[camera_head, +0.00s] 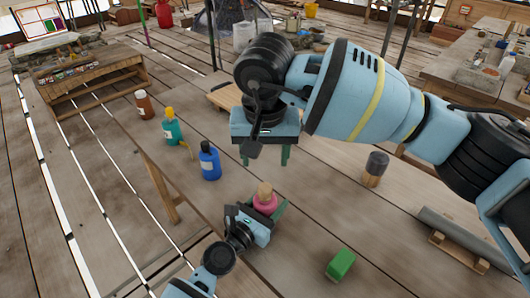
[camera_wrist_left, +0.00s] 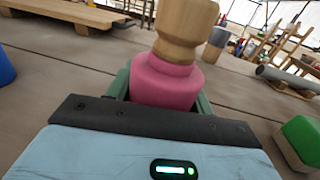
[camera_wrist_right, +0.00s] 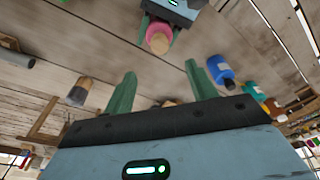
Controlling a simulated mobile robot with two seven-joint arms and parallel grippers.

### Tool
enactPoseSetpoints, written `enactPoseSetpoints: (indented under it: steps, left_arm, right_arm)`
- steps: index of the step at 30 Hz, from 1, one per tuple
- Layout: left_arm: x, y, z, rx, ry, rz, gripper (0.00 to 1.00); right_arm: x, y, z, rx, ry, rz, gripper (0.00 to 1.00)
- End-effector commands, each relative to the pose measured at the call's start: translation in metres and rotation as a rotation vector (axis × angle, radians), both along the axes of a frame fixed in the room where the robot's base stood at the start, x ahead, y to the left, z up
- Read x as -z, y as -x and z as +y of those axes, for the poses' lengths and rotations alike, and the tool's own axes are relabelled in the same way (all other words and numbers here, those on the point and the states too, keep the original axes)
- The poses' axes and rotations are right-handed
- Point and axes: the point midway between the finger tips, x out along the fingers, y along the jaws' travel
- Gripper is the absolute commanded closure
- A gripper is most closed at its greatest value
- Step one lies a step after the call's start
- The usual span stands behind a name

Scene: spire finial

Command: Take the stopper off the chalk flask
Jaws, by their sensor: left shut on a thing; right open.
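The flask (camera_head: 265,207) is pink and stands upright on the table, with a wooden stopper (camera_head: 265,190) in its neck. My left gripper (camera_wrist_left: 163,92) is shut around the flask body, low down; the flask (camera_wrist_left: 165,82) and the stopper (camera_wrist_left: 185,30) rise above its fingers in the left wrist view. My right gripper (camera_head: 264,158) points down with its fingers apart and empty, above and behind the flask. In the right wrist view, the stopper (camera_wrist_right: 160,43) shows beyond the open fingers, and nothing lies between them.
A blue bottle (camera_head: 209,162), a teal bottle (camera_head: 172,130) and a brown bottle (camera_head: 144,105) stand at the left edge. A green block (camera_head: 340,264) lies in front right. A dark-topped wooden cylinder (camera_head: 376,168) and a grey pipe (camera_head: 465,238) on a rest are to the right.

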Motion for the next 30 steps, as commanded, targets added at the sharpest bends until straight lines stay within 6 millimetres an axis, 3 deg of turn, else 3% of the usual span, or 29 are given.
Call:
enactPoseSetpoints:
  steps: [5,21,30]
  left_arm:
    - [0.000,0.000,0.000,0.000,0.000,0.000,0.89]
    - [0.000,0.000,0.000,0.000,0.000,0.000,0.89]
    - [0.000,0.000,0.000,0.000,0.000,0.000,0.89]
  right_arm:
    - [0.017,-0.002,0.000,0.002,0.001,0.003,0.43]
    - [0.100,-0.015,0.000,0.004,0.000,0.003,0.43]
    - [0.118,-0.018,0.000,0.003,0.001,0.001,0.43]
